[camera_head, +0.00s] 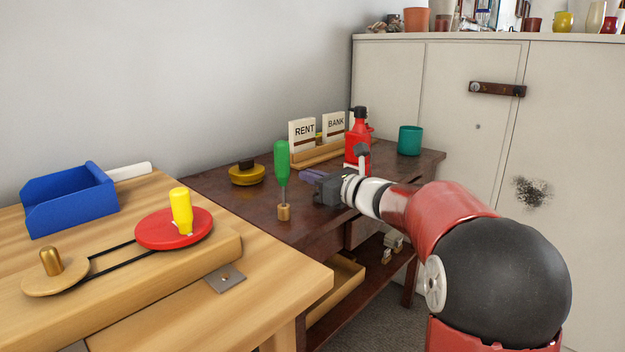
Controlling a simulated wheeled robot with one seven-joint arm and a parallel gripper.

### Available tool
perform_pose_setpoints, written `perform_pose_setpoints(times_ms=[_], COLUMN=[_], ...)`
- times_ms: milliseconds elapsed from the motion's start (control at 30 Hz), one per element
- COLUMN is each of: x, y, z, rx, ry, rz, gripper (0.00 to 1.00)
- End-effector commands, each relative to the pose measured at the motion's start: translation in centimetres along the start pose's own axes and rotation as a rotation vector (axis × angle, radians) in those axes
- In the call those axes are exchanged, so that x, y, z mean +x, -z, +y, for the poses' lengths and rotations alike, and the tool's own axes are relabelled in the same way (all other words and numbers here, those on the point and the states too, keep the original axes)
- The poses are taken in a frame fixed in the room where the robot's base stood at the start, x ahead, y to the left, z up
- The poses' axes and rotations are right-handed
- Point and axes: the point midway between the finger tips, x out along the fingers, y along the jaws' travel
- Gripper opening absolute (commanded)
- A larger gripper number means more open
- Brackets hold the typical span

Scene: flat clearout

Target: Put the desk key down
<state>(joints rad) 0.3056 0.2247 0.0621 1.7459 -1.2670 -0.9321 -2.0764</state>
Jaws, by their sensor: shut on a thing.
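My gripper (321,190) is low over the dark wooden desk (222,188), towards its front edge, with its jaws pointing left. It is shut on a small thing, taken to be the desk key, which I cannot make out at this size. A screwdriver with a green handle (282,158) stands upright in a small wooden block (284,212) on the desk, just left of my gripper. A flat purple thing (312,174) lies on the desk behind my gripper, partly hidden by it.
A rack with RENT (302,133) and BANK (336,125) cards, a red bottle (357,145) and a teal cup (410,140) stand behind. A yellow round thing (247,174) is at left. A drawer (337,290) is open below. The left workbench (280,285) holds a blue bin (70,203).

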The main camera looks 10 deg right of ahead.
Motion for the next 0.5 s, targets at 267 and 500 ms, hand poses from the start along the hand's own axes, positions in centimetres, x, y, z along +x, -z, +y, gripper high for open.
perform_pose_setpoints(times_ms=[267, 500], x=[0.01, 0.02], y=[0.38, 0.86], z=[0.01, 0.02], rx=[0.0, 0.0], ry=[0.0, -0.001], rz=[0.0, 0.0], gripper=[0.0, 0.0])
